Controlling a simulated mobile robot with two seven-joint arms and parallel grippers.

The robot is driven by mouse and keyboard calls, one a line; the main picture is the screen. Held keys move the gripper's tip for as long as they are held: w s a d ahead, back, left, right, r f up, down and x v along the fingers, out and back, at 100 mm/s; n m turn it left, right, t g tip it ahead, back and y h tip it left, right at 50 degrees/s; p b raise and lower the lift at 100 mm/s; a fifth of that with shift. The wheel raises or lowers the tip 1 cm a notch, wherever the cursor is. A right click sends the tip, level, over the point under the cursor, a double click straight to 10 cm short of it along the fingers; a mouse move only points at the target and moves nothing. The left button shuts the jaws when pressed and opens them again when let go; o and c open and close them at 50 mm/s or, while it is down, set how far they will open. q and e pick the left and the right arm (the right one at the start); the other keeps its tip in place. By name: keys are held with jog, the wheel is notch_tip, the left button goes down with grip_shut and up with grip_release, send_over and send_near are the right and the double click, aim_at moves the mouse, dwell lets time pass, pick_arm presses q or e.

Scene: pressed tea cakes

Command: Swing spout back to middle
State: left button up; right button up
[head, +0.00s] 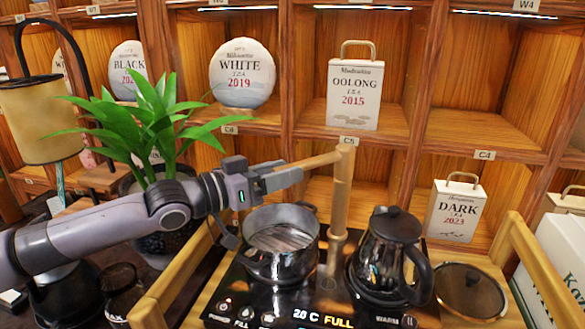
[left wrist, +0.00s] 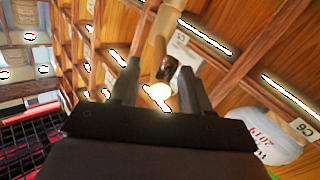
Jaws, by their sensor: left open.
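The bamboo spout (head: 318,160) juts left from the top of an upright bamboo post (head: 341,195), over the open steel pot (head: 282,245). My left gripper (head: 282,179) is open at the spout's left end, above the pot's back rim. In the left wrist view, the spout (left wrist: 163,38) runs down toward the space between the two open fingers (left wrist: 158,88). I cannot tell whether a finger touches it. A dark glass kettle (head: 390,258) stands right of the post. My right gripper is not in view.
A green potted plant (head: 158,130) stands behind my left arm. Shelves hold tea cakes and an oolong box (head: 354,95). A round lid (head: 469,291) lies right of the kettle. The hob panel (head: 310,312) is in front.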

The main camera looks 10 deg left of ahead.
pick_arm(q)
jog(key=shift+x, duration=1.35)
grip_shut()
